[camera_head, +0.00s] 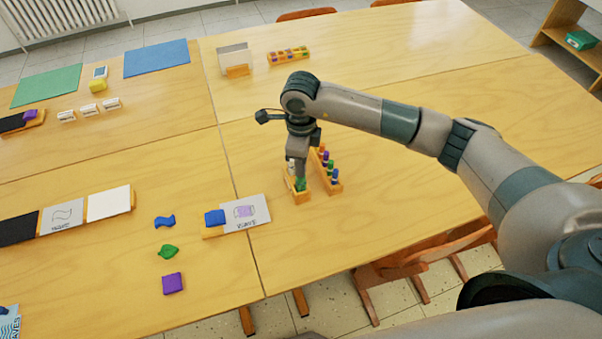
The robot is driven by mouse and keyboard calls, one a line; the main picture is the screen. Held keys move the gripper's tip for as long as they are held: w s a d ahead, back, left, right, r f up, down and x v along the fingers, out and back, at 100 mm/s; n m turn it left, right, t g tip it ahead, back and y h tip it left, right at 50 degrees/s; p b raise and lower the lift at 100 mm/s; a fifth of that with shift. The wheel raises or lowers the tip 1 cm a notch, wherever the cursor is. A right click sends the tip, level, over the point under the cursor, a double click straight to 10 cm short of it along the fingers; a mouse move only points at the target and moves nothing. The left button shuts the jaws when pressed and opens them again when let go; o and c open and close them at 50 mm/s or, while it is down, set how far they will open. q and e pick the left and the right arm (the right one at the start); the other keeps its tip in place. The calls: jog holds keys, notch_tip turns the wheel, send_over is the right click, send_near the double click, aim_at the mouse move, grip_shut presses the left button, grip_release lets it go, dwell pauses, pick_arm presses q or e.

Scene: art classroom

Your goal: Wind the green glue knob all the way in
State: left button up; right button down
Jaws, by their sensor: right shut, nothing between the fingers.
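The green glue knob (300,184) shows at the front of a small wooden holder (302,198) on the table, with a white piece standing behind it. My right gripper (299,175) points straight down over the holder, its tips at or just above the green knob. It is shut with nothing between its fingers. The gripper partly hides the knob and the holder, so I cannot tell whether the tips touch the knob. My left gripper is not in view.
A wooden rack (337,187) of several colored glue sticks stands close on the right of the holder. A card (247,213) and blue block (214,217) lie to the left. Chairs (420,262) stand at the front edge. The table right of the rack is clear.

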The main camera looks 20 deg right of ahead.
jog(key=shift+f, duration=0.15)
jog(key=shift+r, duration=0.5)
dwell(0.3)
jog(key=c, duration=0.8)
grip_release()
jog(key=shift+o, duration=0.2)
